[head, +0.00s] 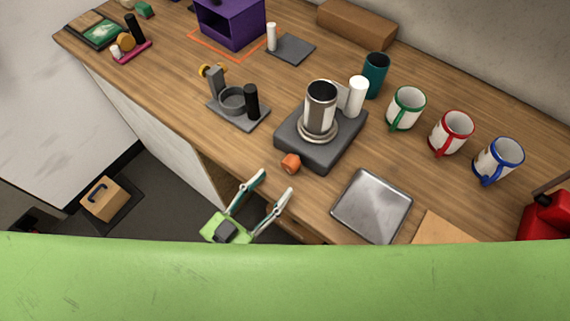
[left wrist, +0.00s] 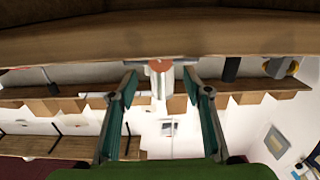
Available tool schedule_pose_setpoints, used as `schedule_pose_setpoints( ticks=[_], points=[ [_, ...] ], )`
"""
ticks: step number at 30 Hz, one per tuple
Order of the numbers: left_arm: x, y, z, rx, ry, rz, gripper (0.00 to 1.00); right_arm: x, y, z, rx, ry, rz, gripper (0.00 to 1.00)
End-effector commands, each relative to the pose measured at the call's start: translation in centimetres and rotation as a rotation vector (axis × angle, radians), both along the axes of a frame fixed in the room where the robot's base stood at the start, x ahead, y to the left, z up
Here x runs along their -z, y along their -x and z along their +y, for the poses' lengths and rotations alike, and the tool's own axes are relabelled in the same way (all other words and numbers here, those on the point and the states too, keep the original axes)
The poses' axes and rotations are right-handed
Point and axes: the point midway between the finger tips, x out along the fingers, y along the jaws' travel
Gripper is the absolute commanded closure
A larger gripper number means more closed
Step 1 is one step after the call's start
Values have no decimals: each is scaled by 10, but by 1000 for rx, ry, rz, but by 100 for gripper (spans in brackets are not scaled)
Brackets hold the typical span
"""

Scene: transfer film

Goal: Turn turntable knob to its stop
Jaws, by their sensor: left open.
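The turntable (head: 308,150) is a dark grey block on the wooden counter, with a pale ring and a shiny metal cylinder (head: 320,108) standing on it. The orange knob (head: 290,163) sticks out at its front, near the counter's front edge. My left gripper (head: 276,182) is open and empty, its fingers pointing toward the knob from the counter's front edge. In the left wrist view the knob (left wrist: 160,65) shows between and beyond the two open fingertips, apart from both as far as I can see. My right gripper is not in view.
A white cylinder (head: 357,96) stands close behind the turntable. A grey fixture (head: 238,108) with posts is to its left, a metal tray (head: 372,206) to its right. Mugs with green (head: 406,108), red (head: 452,132) and blue (head: 498,160) trim stand further right.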

Motion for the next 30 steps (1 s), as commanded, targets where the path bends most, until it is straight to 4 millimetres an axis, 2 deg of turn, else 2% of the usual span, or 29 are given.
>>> schedule_pose_setpoints(
  ticks=[3, 9, 13, 22, 26, 27, 30],
  points=[
    [-4, -21, -14, -1, 1, -3, 55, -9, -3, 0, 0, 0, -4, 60],
    [-1, -42, -30, -1, 1, -1, 55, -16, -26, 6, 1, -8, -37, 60],
    [-1, -48, -35, 0, 0, 0, 55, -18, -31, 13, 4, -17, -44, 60],
    [0, -49, -36, 0, -1, 1, 55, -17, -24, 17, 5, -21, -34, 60],
    [0, -49, -36, 0, -1, 1, 88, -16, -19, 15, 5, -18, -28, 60],
    [0, -49, -36, 0, -1, 1, 93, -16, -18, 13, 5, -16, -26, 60],
    [0, -49, -36, 0, -1, -1, 93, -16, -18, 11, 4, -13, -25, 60]
  ],
)
